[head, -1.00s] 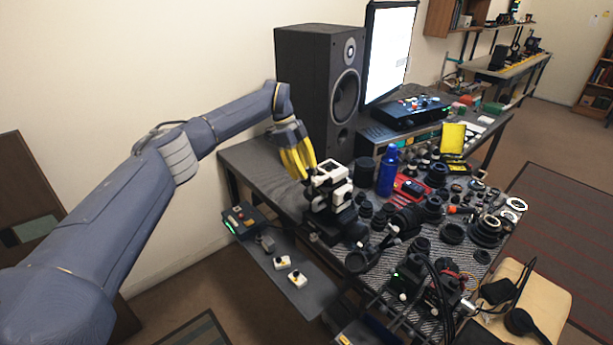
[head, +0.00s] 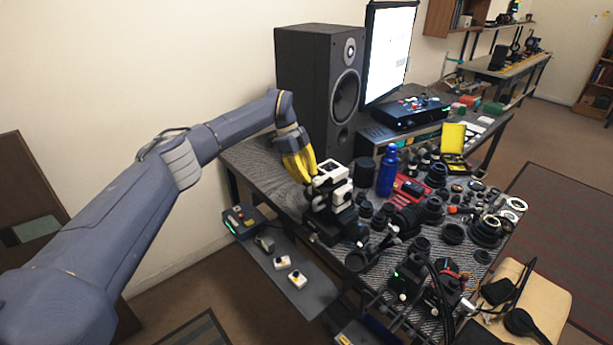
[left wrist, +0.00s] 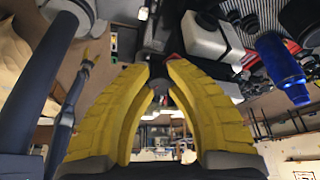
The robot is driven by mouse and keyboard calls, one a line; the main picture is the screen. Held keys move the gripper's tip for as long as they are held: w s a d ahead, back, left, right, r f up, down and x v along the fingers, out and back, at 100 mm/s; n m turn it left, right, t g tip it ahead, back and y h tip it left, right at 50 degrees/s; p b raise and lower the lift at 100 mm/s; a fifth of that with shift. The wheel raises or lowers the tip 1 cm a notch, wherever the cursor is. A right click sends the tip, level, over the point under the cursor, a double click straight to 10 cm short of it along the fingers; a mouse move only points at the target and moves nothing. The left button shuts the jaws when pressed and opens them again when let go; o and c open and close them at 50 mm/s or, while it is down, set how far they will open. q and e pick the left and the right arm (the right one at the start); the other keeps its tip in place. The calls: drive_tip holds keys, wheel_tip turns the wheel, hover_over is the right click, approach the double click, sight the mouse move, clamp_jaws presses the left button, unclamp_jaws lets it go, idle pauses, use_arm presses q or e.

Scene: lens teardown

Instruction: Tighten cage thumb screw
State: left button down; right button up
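My left gripper (head: 305,180) has yellow fingers and points down at the left side of a black-and-white device (head: 333,172) on the bench. In the left wrist view the fingertips (left wrist: 161,68) curve close together with a small gap. A small dark, reddish thing (left wrist: 160,88) shows between the fingers; I cannot tell whether they grip it. White blocks of the device (left wrist: 205,38) show beyond the right finger. I cannot make out the cage thumb screw clearly in either view.
A blue bottle (head: 387,172) stands right of the device. A tall black speaker (head: 305,80) stands behind my gripper. Many dark lens parts (head: 452,233) crowd the bench to the right. A lower shelf (head: 318,290) with small switch boxes lies in front.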

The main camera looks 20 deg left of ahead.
use_arm(q)
drive_tip(key=shift+m, duration=0.3)
drive_tip(key=shift+d+m+g, duration=0.1)
drive_tip(key=shift+m+g, duration=0.4)
drive_tip(key=shift+m, duration=0.4)
drive_tip(key=shift+m+g+y, duration=0.4)
drive_tip(key=shift+m+g, duration=0.2)
drive_tip(key=shift+m, duration=1.1)
drive_tip(key=c, duration=1.5)
unclamp_jaws()
drive_tip(key=shift+o, duration=0.2)
